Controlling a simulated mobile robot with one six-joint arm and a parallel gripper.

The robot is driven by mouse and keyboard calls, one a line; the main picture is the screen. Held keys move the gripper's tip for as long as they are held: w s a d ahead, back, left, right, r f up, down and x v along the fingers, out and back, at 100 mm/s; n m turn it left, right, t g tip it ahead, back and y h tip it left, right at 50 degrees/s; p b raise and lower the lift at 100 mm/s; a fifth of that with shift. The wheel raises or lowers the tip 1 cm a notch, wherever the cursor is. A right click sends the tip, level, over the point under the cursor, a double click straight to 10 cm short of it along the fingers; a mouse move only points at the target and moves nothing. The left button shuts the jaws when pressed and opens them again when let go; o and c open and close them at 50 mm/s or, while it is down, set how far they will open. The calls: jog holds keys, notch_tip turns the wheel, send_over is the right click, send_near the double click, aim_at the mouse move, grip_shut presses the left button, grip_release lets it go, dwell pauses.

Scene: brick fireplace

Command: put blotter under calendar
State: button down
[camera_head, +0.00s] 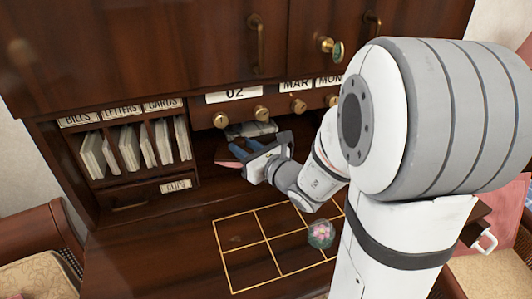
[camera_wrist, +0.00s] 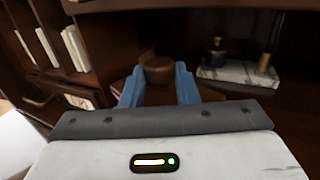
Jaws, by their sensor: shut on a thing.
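The calendar (camera_head: 240,104) is built into the desk front as a strip with white cards reading 02, MAR and MON above a row of brass knobs. Under it is a dark open recess. My gripper (camera_head: 243,150) reaches to the front of this recess, its blue fingers pointing inward. In the wrist view my gripper (camera_wrist: 159,85) is shut on the round brown wooden knob of the blotter (camera_wrist: 159,68). The blotter's reddish-brown edge (camera_head: 229,164) shows left of the fingers in the head view. My gripper hides most of its body, so I cannot tell whether it touches the surface.
A marble stand (camera_wrist: 238,76) with small dark bottles is at the back right of the recess. Letter slots (camera_head: 130,148) stand left. A glass paperweight (camera_head: 321,234) sits on the gold-lined grid (camera_head: 262,250) on the desktop. The desktop left of the grid is clear.

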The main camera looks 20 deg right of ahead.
jog(key=shift+s+r, duration=0.1)
jog(key=shift+s, duration=0.05)
jog(key=shift+d, duration=0.1)
jog(key=shift+d, duration=0.1)
jog(key=d+f+p, duration=0.1)
jog(key=d, duration=0.5)
jog(key=d+p, duration=0.2)
jog(key=d, duration=0.5)
jog(key=w+d+f+p, duration=0.1)
jog(key=d+p, duration=0.1)
jog(key=d, duration=0.4)
jog(key=shift+w+d+f, duration=0.1)
jog(key=shift+d+f, duration=0.2)
jog(key=shift+d, duration=0.05)
jog(key=shift+f+p, duration=0.5)
jog(key=shift+f, duration=1.5)
jog(key=shift+d+f, duration=0.15)
jog(key=shift+f, duration=0.1)
